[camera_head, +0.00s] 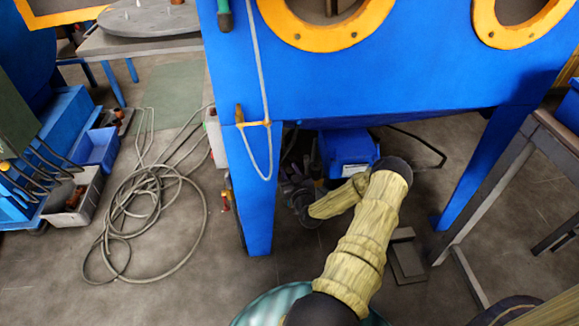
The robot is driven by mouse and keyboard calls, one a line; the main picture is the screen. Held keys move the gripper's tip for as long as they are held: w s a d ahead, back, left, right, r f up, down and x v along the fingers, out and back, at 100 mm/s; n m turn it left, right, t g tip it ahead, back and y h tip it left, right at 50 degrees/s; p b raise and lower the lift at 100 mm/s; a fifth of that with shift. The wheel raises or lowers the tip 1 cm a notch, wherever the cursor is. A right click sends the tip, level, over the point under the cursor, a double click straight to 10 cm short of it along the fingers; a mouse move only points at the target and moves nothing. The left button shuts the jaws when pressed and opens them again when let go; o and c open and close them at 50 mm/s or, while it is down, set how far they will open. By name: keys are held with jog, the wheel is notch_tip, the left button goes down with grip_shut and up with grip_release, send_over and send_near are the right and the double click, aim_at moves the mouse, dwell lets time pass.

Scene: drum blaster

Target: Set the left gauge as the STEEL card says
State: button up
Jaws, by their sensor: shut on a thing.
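My arm in its yellowish sleeve reaches under the blue blast cabinet (420,85) and bends back left. My dark gripper (296,182) is at its end, close to the right side of the cabinet's front left leg (255,200). It is small, dark and partly lost in shadow. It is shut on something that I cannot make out. No gauge face, gauge knob or STEEL card can be made out in this view.
A blue box-shaped unit (347,150) is under the cabinet behind my arm. A grey box (215,138) is left of the leg. A coiled hose (150,205) lies on the floor at left. A bench (545,130) stands at right.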

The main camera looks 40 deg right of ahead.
aim_at(289, 170)
jog(key=m+h+p, duration=0.1)
jog(key=m+g+h+p, duration=0.1)
jog(key=shift+a+r+h+p, duration=0.1)
jog(key=shift+r+h+p, duration=0.1)
jog(key=shift+h+p, duration=0.15)
jog(key=shift+f+m+g+h+p, duration=0.2)
jog(key=shift+m+g+h+p, duration=0.5)
jog(key=shift+h, duration=0.35)
jog(key=o, duration=0.9)
jog(key=shift+o, duration=0.2)
jog(key=shift+r, duration=0.15)
notch_tip(289, 170, up, 10)
jog(key=p, duration=0.4)
